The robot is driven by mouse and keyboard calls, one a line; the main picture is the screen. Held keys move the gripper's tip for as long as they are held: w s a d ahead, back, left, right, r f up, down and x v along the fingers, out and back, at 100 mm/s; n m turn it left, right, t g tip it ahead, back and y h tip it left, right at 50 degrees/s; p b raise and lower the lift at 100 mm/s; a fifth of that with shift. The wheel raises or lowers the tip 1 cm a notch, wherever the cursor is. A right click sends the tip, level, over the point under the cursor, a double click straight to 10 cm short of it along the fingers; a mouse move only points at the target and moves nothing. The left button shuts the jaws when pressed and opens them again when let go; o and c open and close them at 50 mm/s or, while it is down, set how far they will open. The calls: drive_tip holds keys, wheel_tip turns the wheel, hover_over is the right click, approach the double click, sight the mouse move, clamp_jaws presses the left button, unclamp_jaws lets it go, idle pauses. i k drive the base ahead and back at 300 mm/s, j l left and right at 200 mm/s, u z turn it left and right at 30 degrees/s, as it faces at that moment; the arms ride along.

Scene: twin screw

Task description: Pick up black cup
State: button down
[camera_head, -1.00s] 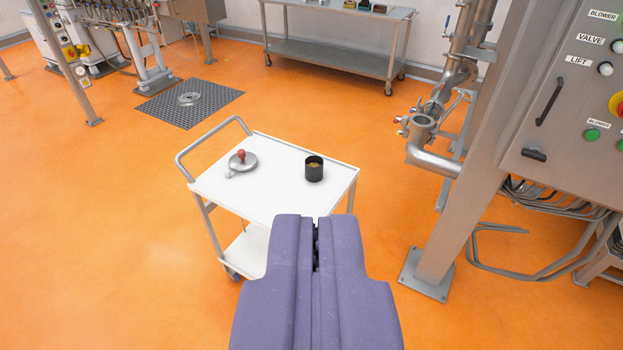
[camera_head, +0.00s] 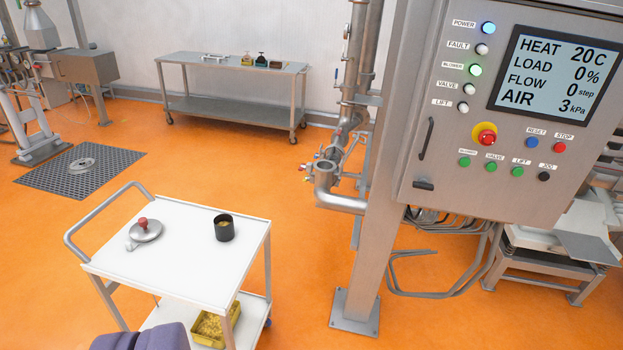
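The black cup (camera_head: 224,229) stands upright near the right side of the white cart's top (camera_head: 185,262). Something yellowish shows inside the cup. My gripper (camera_head: 143,338) shows only as a purple part at the bottom edge, below and in front of the cart. It is well apart from the cup. Its fingers are mostly cut off by the frame, so I cannot see how they stand.
A metal lid with a red knob (camera_head: 144,227) lies left of the cup. A yellow bin (camera_head: 213,328) sits on the cart's lower shelf. A steel post (camera_head: 372,220) and control panel (camera_head: 505,100) stand to the right. A steel table (camera_head: 236,95) is behind. Orange floor lies open between.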

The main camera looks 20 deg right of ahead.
sight(225, 232)
drive_tip(key=i+l, duration=0.1)
drive_tip(key=i, duration=0.45)
drive_tip(key=i+l+u, duration=0.1)
drive_tip(key=i, duration=0.5)
drive_tip(key=i+l, duration=0.15)
drive_tip(key=i, duration=0.4)
drive_tip(key=i+l+u, duration=0.1)
drive_tip(key=i, duration=0.5)
